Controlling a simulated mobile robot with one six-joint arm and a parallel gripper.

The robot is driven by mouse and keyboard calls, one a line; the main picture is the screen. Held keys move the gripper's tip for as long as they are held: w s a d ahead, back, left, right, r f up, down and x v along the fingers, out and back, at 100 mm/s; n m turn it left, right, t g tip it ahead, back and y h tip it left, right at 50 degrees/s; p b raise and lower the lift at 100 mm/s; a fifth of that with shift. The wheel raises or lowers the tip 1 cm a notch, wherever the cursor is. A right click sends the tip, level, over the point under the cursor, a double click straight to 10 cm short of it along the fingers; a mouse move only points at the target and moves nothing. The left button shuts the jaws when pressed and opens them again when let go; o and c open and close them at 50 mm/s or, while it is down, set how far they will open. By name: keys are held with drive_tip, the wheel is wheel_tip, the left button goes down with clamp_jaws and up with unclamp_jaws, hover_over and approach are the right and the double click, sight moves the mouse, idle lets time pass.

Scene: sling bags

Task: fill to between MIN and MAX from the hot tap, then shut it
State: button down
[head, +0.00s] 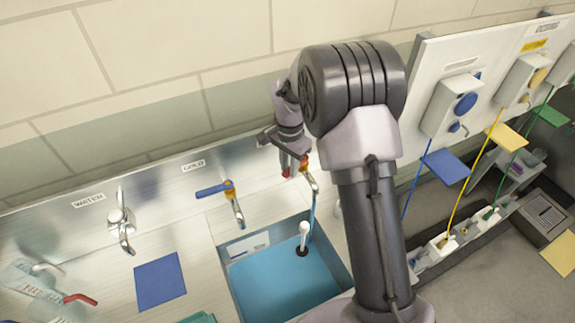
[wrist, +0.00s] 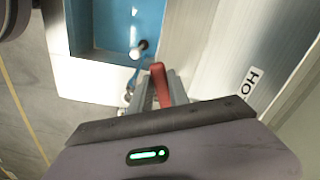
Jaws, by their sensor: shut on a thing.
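The hot tap (head: 307,178) has a red lever and stands at the back edge of the sink basin (head: 345,268). My gripper (head: 292,165) is shut on the red lever, which shows between the fingers in the wrist view (wrist: 160,82). A thin bluish stream (head: 312,212) runs from the spout into the basin. Blue water (head: 285,282) covers the basin floor around a white standpipe (head: 304,236). A pale plate (head: 248,245) is on the basin's back wall; its marks are too small to read, so I cannot tell the level against MIN and MAX.
Another tap (head: 121,222) is under the WATER label, near a blue cloth (head: 160,280). Clear jugs (head: 40,290) sit at far left.

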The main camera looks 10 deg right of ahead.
drive_tip(key=c, duration=1.2)
unclamp_jaws()
drive_tip(key=shift+c, duration=0.2)
drive_tip(key=shift+r, duration=0.1)
wheel_tip(320, 180, up, 17)
drive_tip(key=p, duration=0.2)
drive_tip(key=shift+r, duration=0.15)
